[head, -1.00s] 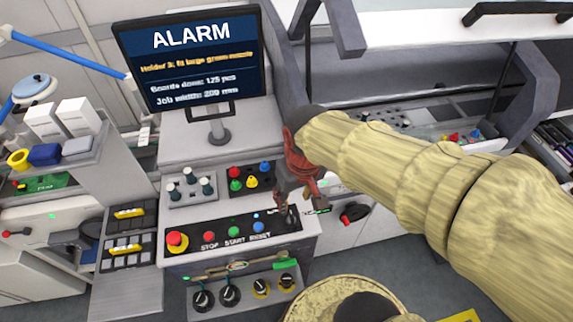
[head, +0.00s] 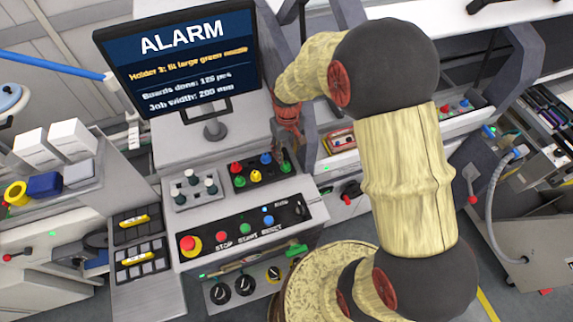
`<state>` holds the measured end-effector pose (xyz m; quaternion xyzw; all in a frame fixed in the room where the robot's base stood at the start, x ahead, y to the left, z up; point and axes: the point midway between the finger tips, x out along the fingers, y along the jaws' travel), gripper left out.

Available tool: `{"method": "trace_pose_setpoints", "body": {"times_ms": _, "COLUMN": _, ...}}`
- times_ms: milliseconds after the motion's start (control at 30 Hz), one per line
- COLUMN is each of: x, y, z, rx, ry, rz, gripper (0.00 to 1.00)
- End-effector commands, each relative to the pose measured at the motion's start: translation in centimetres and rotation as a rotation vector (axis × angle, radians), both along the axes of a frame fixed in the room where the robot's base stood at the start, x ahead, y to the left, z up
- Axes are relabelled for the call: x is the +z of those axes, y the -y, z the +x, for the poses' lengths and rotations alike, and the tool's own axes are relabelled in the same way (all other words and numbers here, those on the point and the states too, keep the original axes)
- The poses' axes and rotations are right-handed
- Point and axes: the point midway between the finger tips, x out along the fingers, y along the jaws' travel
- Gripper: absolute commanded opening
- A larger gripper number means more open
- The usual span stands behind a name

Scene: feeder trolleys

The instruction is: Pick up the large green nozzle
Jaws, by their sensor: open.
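A dark nozzle tray (head: 270,179) lies on the console top below the monitor. It holds small coloured nozzles. A green nozzle (head: 239,183) stands at its front left; I cannot tell from its size whether it is the large one. A red nozzle (head: 237,168), a yellow nozzle (head: 256,176) and a blue nozzle (head: 266,158) stand near it. My gripper (head: 287,160) is open and points down at the right end of the tray, to the right of these nozzles. It hides part of that end. Contact there is unclear.
The monitor (head: 183,57) reads ALARM and names holder 3 and a large green nozzle. A grey block (head: 197,199) with several dark-topped pegs is left of the tray. The button panel (head: 240,232) is in front. A grey cart with a hose (head: 498,225) stands at the right.

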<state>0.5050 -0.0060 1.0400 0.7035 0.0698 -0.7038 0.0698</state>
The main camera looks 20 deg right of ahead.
Motion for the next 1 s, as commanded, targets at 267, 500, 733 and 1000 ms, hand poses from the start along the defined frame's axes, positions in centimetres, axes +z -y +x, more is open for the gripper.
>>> {"method": "trace_pose_setpoints", "body": {"times_ms": 267, "x": -2.4, "y": -0.3, "z": -0.3, "rx": 0.0, "ry": -0.002, "rz": 0.0, "gripper": 0.42}}
{"method": "trace_pose_setpoints", "body": {"times_ms": 500, "x": -5.6, "y": -0.6, "z": -0.4, "rx": 0.0, "ry": -0.001, "rz": 0.0, "gripper": 0.42}}
{"method": "trace_pose_setpoints", "body": {"times_ms": 733, "x": -5.9, "y": -0.6, "z": -0.3, "rx": -0.001, "ry": 0.001, "rz": 0.0, "gripper": 0.42}}
{"method": "trace_pose_setpoints", "body": {"times_ms": 1000, "x": -5.9, "y": -0.6, "z": -0.3, "rx": -0.001, "ry": 0.0, "rz": 0.0, "gripper": 0.28}}
